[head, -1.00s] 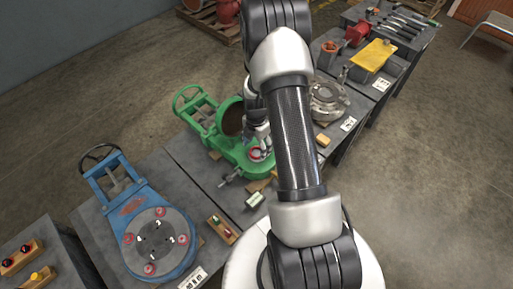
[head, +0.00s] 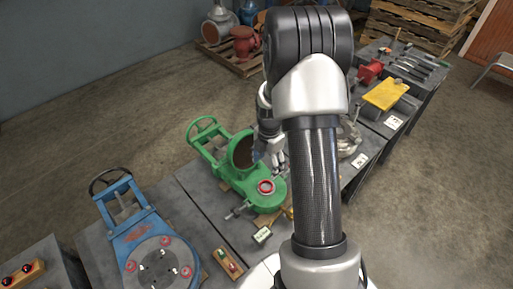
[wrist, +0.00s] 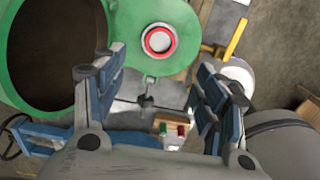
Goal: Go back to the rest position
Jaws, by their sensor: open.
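My gripper (wrist: 163,95) is open and empty in the wrist view, its two blue-padded fingers apart. In the head view my gripper (head: 273,158) hangs above and beside a green valve body (head: 245,182), partly hidden by my arm. The green valve body (wrist: 130,20) also fills the upper left of the wrist view, with its round dark opening and a red-rimmed ring (wrist: 159,41). I cannot tell from these frames whether the fingers touch anything; they look clear of the ring.
A blue valve (head: 150,245) stands on the bench at lower left. A small block with red and green knobs (head: 228,263) and a white label (head: 262,235) lie near the green valve. A yellow plate (head: 386,94) is at right. Pallets (head: 425,28) stand behind.

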